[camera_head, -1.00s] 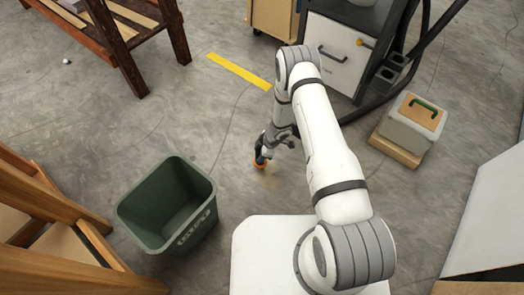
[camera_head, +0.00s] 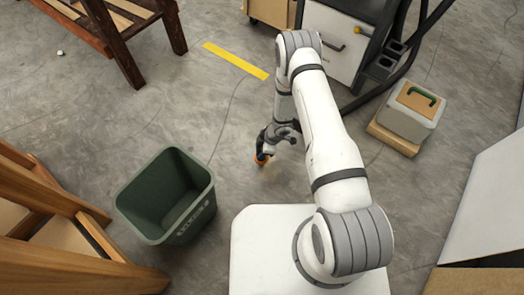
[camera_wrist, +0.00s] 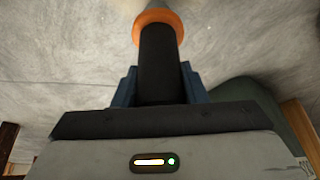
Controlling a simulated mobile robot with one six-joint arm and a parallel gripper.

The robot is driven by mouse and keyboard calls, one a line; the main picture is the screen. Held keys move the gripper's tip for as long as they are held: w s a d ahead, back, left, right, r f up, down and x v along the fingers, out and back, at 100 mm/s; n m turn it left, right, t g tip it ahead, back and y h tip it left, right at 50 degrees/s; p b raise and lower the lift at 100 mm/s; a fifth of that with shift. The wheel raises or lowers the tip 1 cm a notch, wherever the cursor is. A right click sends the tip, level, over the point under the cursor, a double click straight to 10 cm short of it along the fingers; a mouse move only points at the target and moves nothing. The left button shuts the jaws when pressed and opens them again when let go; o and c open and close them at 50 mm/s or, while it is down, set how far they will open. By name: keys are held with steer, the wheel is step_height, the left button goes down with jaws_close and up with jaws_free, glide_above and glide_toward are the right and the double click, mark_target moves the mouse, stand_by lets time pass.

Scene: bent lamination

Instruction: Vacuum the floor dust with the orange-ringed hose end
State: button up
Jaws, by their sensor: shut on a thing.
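My gripper (camera_head: 268,142) is shut on the dark hose end (camera_wrist: 160,65), which points down at the floor. The orange ring (camera_head: 261,160) sits at the hose's low end, at or just above the concrete; I cannot tell if it touches. In the wrist view the blue-grey fingers (camera_wrist: 160,85) clasp the hose from both sides, and the orange ring (camera_wrist: 158,17) lies beyond them. Floor dust is hard to make out; a faint tan tint shows beside the ring in the head view. The mouth of the hose is hidden.
A green bin (camera_head: 166,196) stands left of my gripper. A grey machine cabinet (camera_head: 335,45) with dark hoses is at the back. A grey case with a green handle (camera_head: 408,112) stands on the right. Wooden furniture (camera_head: 60,225) fills the left edge. Floor around a yellow strip (camera_head: 235,60) is clear.

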steer(key=shift+w+d, duration=1.35)
steer(key=shift+w, duration=0.3)
steer(key=shift+s, duration=3.95)
step_height(320, 180, up, 6)
steer(key=p, duration=0.5)
steer(key=shift+d+r, duration=0.2)
steer(key=shift+d, duration=0.25)
steer(key=shift+w+r, duration=0.1)
